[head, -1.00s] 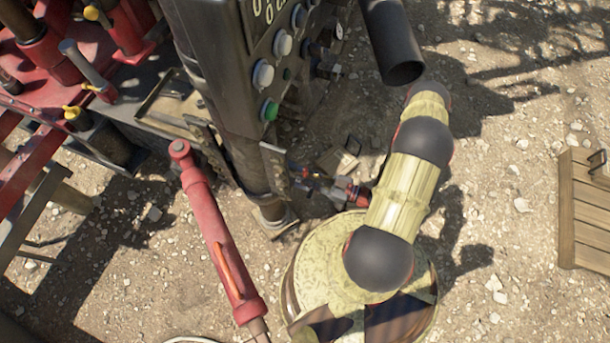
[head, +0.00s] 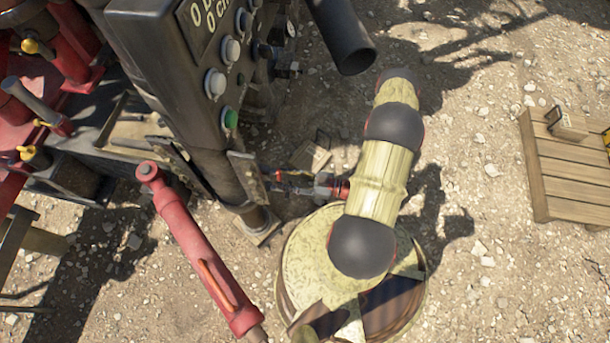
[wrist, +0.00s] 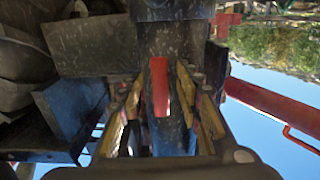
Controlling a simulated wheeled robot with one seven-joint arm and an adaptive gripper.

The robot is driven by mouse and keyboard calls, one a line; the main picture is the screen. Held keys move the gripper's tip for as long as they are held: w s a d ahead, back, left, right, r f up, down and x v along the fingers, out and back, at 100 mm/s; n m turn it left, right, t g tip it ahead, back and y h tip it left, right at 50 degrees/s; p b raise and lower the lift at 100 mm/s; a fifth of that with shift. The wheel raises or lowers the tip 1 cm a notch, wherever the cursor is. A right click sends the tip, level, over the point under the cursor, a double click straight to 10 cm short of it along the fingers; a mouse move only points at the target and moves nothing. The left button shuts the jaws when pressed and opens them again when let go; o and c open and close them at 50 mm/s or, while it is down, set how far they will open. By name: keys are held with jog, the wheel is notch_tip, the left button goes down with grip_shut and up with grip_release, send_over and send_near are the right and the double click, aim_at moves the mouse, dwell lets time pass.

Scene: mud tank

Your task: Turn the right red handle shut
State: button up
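A red handle (wrist: 160,87) hangs in the middle of the wrist view, in front of a dark pipe. My gripper (wrist: 160,92) has its yellow-padded fingers spread on either side of it, with gaps showing between the fingers and the handle. In the head view my gripper (head: 285,182) is small, beside the foot of the dark post under the control panel. The red handle cannot be made out there, and I cannot tell whether it is the right one of several.
A dark post (head: 232,178) stands beside my gripper under a control panel (head: 185,70) with buttons. A red cylinder (head: 195,245) slants in front, and also shows in the wrist view (wrist: 275,108). A wooden pallet (head: 570,180) lies right. Gravel between is open.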

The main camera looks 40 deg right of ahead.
jog(key=v, duration=0.9)
jog(key=shift+s+d, duration=0.25)
jog(key=shift+s, duration=0.1)
